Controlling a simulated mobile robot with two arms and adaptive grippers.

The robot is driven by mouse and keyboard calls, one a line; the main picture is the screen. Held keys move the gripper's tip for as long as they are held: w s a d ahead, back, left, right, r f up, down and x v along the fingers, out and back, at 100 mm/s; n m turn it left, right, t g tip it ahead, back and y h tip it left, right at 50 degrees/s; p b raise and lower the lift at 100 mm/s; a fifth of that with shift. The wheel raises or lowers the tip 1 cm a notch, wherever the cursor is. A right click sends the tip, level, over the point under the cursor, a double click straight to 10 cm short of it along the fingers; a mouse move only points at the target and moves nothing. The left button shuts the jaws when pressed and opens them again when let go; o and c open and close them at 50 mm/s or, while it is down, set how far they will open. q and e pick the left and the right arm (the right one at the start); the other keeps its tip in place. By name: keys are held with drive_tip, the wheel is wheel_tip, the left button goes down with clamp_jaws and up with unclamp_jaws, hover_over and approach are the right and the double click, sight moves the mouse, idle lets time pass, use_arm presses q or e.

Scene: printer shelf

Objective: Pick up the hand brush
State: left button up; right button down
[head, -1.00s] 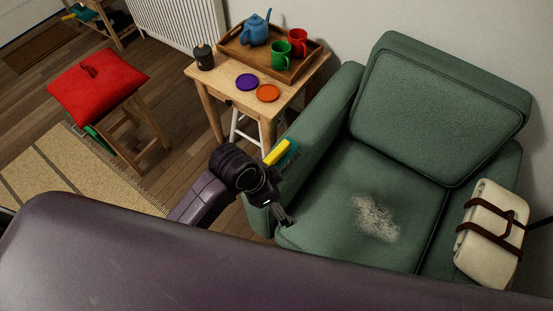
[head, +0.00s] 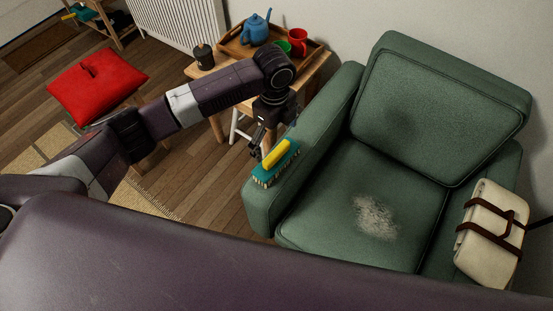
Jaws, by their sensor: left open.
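The hand brush (head: 278,163) lies on the left armrest of the green armchair (head: 262,205). It has a yellow handle on top and a teal body with pale bristles along its lower edge. My left arm reaches in from the left, and my left gripper (head: 258,146) points down just above and to the left of the brush. The gripper is open with nothing seen in it. Whether a finger touches the brush cannot be told. My right gripper is not in view.
A wooden side table (head: 312,83) behind my arm bears a tray (head: 232,46) with a blue teapot (head: 256,28) and mugs. A dark candle or jar (head: 204,57) stands at its left. A rolled cream blanket (head: 489,236) lies on the right armrest. A red cushion (head: 97,86) is on a stool.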

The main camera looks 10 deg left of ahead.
sight(277, 151)
use_arm(q)
drive_tip(key=shift+w+a+f, duration=0.1)
drive_tip(key=shift+a+f, duration=0.05)
drive_tip(key=f, duration=0.7)
drive_tip(key=shift+w+d+f, duration=0.15)
drive_tip(key=shift+d, duration=0.15)
drive_tip(key=c, duration=1.4)
drive_tip(key=shift+o, duration=0.2)
wheel_tip(277, 151, up, 20)
